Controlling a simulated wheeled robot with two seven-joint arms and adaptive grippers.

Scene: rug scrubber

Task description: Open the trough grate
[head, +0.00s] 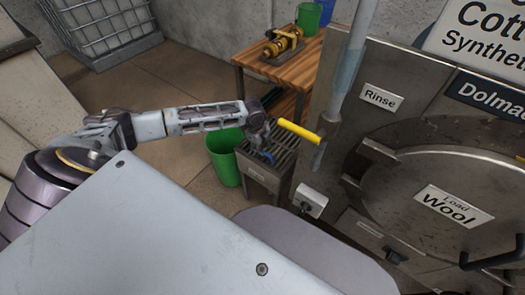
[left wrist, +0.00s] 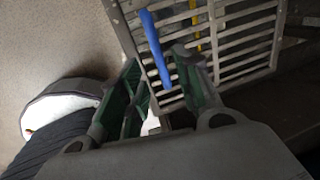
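The trough grate (head: 284,146) is a slatted dark metal grid on top of a grey metal trough (head: 258,176), beside the machine. It looks closed, lying flat. In the left wrist view the grate (left wrist: 245,35) fills the upper right. A blue handle (head: 267,157) sits at its near left edge and shows as a blue bar (left wrist: 154,45) in the wrist view. My left gripper (head: 262,143) is just above the handle. Its two fingers (left wrist: 158,62) are apart, with the blue bar appearing between them; contact cannot be told. My right gripper is out of view.
A yellow lever (head: 298,130) juts from the machine over the grate. A green bucket (head: 224,158) stands left of the trough. A wooden table (head: 275,62) is behind. The machine's steel front with a round door (head: 445,185) is at right. Open floor lies left.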

